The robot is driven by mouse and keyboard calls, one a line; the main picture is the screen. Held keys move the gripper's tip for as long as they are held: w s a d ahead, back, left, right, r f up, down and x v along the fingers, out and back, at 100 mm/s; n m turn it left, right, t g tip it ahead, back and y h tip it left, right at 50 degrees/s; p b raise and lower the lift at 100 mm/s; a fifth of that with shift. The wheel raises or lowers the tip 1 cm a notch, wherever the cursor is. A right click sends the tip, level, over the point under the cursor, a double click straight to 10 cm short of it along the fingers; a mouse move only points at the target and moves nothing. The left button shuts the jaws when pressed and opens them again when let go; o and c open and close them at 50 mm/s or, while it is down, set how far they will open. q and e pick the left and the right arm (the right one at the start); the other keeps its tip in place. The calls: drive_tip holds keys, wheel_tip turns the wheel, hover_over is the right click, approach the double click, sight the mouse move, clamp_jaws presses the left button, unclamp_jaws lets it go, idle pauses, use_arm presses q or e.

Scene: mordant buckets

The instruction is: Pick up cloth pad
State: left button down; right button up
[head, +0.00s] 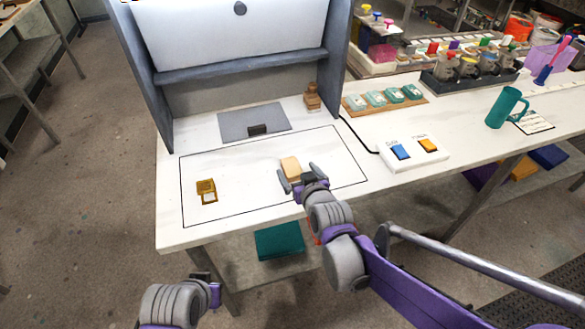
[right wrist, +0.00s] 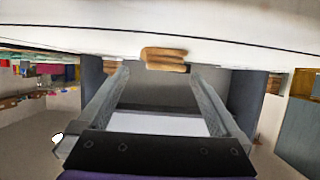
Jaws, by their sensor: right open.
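The cloth pad, which looks like a small tan folded block (head: 291,167), lies on the white bench inside a black outlined rectangle. My right gripper (head: 300,179) is open at its near side, with the fingers pointing toward it. In the right wrist view the pad (right wrist: 164,58) shows layered edges just beyond and between the open fingertips (right wrist: 159,75), with nothing held. I cannot tell whether a finger touches it. My left gripper (head: 207,285) is low at the bottom left, away from the bench; its jaw opening cannot be made out.
A small brown hinged-looking item (head: 206,191) lies left on the bench. A grey plate (head: 240,121) with a dark block and a brown stamp-like object (head: 312,97) stand behind. A white panel with blue and orange buttons (head: 415,151) is at right. A teal mug (head: 505,107) stands farther right.

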sight(292, 166)
drive_tip(key=x, duration=0.4)
drive_tip(key=shift+w+a+f, duration=0.1)
drive_tip(key=shift+w+a, duration=0.05)
drive_tip(key=shift+w, duration=0.05)
drive_tip(key=c, duration=1.4)
